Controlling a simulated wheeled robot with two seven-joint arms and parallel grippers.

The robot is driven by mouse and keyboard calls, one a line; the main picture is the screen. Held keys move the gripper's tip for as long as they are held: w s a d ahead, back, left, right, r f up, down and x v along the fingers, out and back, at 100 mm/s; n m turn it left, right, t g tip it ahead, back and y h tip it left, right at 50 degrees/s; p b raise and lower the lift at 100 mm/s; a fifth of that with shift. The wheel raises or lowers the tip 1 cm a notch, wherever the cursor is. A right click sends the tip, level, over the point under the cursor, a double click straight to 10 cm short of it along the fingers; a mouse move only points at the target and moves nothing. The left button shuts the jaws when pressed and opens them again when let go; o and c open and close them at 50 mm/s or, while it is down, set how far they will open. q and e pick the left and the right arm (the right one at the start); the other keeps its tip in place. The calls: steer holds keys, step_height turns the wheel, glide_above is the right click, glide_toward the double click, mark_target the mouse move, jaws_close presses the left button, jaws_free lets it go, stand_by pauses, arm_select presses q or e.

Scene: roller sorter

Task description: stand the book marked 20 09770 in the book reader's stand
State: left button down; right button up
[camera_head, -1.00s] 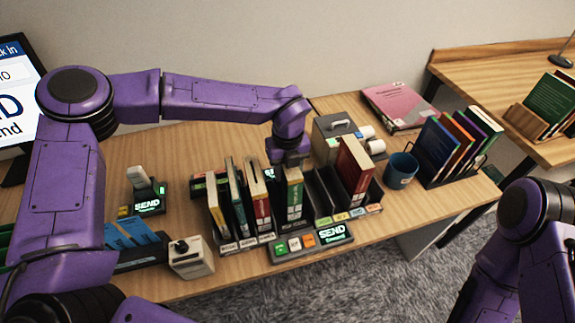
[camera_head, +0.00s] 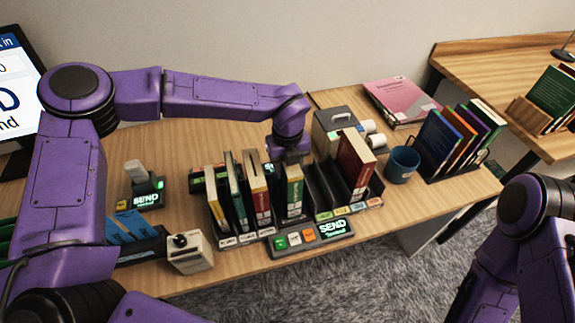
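Several books stand on end in a dark rack on the desk. The book numbers are too small to read, so I cannot tell which one is 20 09770. A green book (camera_head: 295,192) with a yellow band stands upright in the middle slot, behind a dark panel with colored buttons and a lit SEND display (camera_head: 333,228). This slot looks like the book reader's stand. My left gripper (camera_head: 290,160) is right at the top of the green book, pointing down; its fingers are mostly hidden, so I cannot tell whether it grips. My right gripper is out of view.
A blue mug (camera_head: 403,164), a pink book (camera_head: 400,100) and a rack of books (camera_head: 460,140) are further right. A joystick box (camera_head: 190,252) sits front left.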

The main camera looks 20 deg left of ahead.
arm_select(q)
steer(key=shift+f, duration=0.1)
steer(key=shift+c, duration=2.4)
jaws_free()
step_height(320, 180, up, 10)
steer(key=shift+f+b, duration=0.2)
steer(key=shift+b, duration=0.9)
steer(key=shift+r, duration=0.5)
